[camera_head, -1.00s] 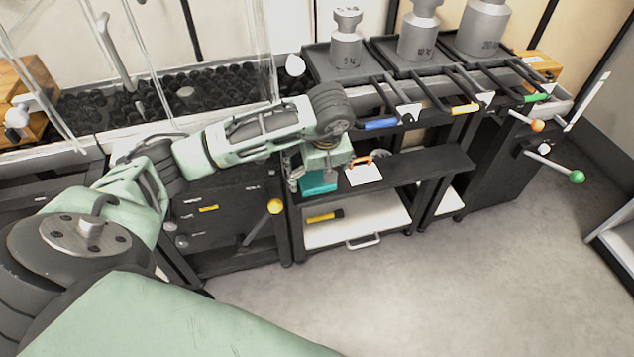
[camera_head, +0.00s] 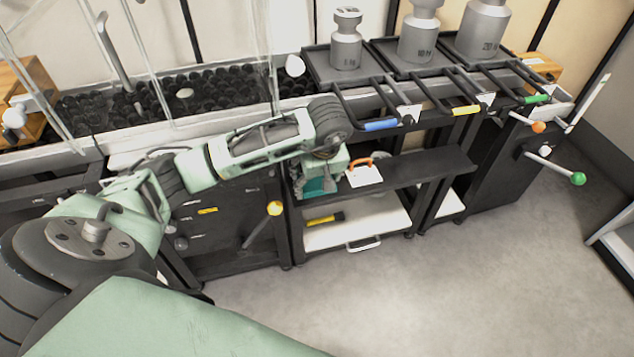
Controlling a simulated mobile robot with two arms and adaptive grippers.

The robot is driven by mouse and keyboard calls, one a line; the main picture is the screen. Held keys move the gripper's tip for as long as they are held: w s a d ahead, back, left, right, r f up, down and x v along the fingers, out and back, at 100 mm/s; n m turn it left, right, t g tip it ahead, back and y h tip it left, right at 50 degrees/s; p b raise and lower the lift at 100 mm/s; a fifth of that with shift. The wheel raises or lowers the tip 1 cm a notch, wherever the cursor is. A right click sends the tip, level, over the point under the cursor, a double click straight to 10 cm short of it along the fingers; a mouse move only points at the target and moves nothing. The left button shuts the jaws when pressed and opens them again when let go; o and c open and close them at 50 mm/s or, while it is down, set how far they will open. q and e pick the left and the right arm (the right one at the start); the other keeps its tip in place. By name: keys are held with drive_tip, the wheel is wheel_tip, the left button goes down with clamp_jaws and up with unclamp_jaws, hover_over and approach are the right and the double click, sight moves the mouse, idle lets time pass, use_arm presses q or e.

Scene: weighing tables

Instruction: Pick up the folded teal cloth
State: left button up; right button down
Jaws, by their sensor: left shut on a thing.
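The folded teal cloth (camera_head: 318,186) is on the dark middle shelf of the weighing stand, at the shelf's left end. My left gripper (camera_head: 316,178) reaches down over it from the end of my pale green arm and is shut on the cloth. The gripper and wrist hide the cloth's upper part. I cannot tell whether the cloth still touches the shelf. My right gripper is out of view.
A white board with an orange handle (camera_head: 364,173) lies on the shelf (camera_head: 420,166) just right of the cloth. Below is a white drawer (camera_head: 360,228) with a yellow-and-black item (camera_head: 325,219). Large metal weights (camera_head: 347,40) stand on trays above. A yellow-knobbed lever (camera_head: 275,209) sticks out at left.

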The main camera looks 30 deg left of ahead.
sight(320, 183)
use_arm(q)
drive_tip(key=shift+r, duration=0.45)
drive_tip(key=v, duration=0.2)
drive_tip(key=p+v, duration=0.1)
drive_tip(key=v, duration=0.1)
drive_tip(key=shift+w+r, duration=0.1)
drive_tip(key=shift+w, duration=0.2)
drive_tip(key=s+d+r+p, duration=0.2)
drive_tip(key=s+d+r, duration=0.2)
drive_tip(key=d, duration=0.5)
drive_tip(key=shift+v, duration=1.15)
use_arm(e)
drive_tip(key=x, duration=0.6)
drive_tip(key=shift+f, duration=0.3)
use_arm(q)
drive_tip(key=shift+d, duration=0.15)
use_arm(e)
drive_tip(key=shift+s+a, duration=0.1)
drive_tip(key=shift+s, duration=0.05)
